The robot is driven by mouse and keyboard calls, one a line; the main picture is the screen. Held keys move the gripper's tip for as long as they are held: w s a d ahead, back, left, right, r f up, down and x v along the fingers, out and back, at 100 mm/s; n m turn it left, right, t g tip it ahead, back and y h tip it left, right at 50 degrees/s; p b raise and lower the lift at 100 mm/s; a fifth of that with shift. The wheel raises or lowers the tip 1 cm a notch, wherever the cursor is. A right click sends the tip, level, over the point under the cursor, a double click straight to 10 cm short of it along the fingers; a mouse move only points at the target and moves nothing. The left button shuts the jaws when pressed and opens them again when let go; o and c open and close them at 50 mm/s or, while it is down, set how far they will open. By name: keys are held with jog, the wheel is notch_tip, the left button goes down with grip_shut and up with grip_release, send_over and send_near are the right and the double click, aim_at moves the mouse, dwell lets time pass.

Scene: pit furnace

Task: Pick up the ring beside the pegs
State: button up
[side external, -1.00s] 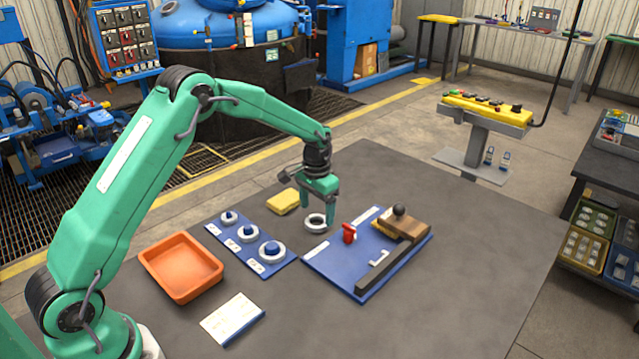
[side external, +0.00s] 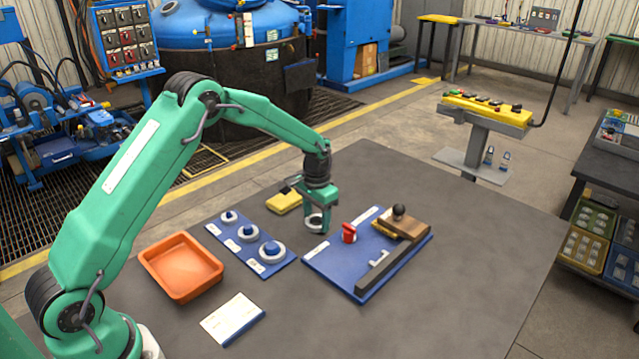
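A light grey ring (side external: 314,220) lies on the dark table, between the blue peg board (side external: 284,261) and the blue fixture plate (side external: 325,266). The peg board has three blue pegs, each with a pale ring around it. My gripper (side external: 319,224) points down at the loose ring, with its green fingers low around it, near the tabletop. The fingers hide part of the ring. I cannot tell whether they are closed on it.
The fixture plate carries a red clamp (side external: 349,233), a wooden block with a black knob (side external: 400,221) and a dark bar. A yellow sponge-like block (side external: 284,202), an orange tray (side external: 180,266) and a white card (side external: 232,318) lie nearby. The table's right side is clear.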

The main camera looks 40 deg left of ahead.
jog(key=c, duration=0.3)
jog(key=shift+r, duration=0.15)
jog(key=shift+r, duration=0.5)
jog(key=r, duration=0.3)
jog(key=shift+d+r, duration=0.15)
jog(key=shift+d, duration=0.05)
jog(key=s+d+r, duration=0.1)
jog(key=d+r, duration=0.1)
jog(key=d, duration=0.1)
jog(key=s+d+r, duration=0.2)
jog(key=d, duration=0.1)
jog(key=s+d+r, duration=0.2)
jog(key=d, duration=0.2)
jog(key=shift+s+r, duration=0.1)
jog(key=shift+r, duration=0.15)
